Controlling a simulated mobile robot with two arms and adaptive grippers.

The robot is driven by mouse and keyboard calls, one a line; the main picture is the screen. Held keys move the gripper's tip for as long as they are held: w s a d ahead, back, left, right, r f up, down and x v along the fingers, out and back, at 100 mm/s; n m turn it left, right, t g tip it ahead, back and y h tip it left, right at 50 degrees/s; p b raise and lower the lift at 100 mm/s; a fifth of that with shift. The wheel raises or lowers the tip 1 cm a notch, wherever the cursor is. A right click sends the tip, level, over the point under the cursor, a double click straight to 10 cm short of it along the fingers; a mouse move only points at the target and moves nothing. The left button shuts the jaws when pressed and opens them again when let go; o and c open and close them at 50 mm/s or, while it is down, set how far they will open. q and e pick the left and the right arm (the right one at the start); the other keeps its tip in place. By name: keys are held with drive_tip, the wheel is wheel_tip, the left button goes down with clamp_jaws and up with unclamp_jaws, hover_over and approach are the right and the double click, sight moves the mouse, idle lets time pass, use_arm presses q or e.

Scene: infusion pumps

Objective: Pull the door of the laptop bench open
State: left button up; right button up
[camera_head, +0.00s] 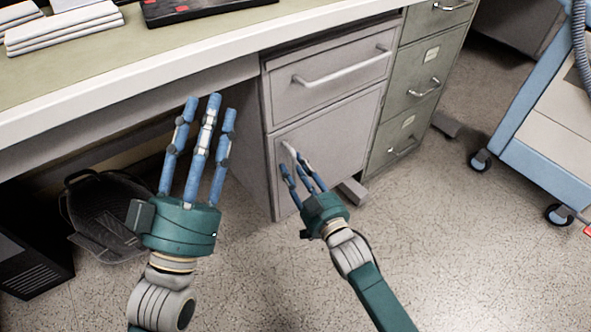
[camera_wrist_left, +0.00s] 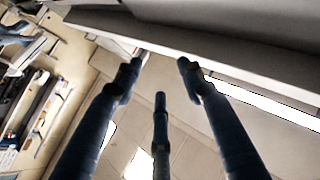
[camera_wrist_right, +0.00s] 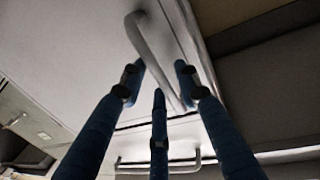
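The bench door (camera_head: 345,125) is the grey lower panel of the pedestal, below a drawer. It looks shut. Its pale bar handle (camera_head: 289,152) is partly hidden by my right fingers; in the right wrist view the handle (camera_wrist_right: 150,48) runs down between the fingertips. My right gripper (camera_head: 294,168) is open at the handle, fingers apart; I cannot tell whether they touch it. My left gripper (camera_head: 208,105) is open and empty, fingers pointing up near the bench's front edge, left of the pedestal. The left wrist view (camera_wrist_left: 160,78) shows nothing between its fingers.
The drawer (camera_head: 330,78) above the door has its own bar handle. A green filing cabinet (camera_head: 425,75) stands right of the pedestal. A blue cart (camera_head: 540,140) stands at right. The floor in front is clear.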

drive_tip(key=shift+w+a, duration=0.1)
drive_tip(key=shift+w, duration=0.15)
clamp_jaws()
drive_tip(key=shift+s, duration=0.1)
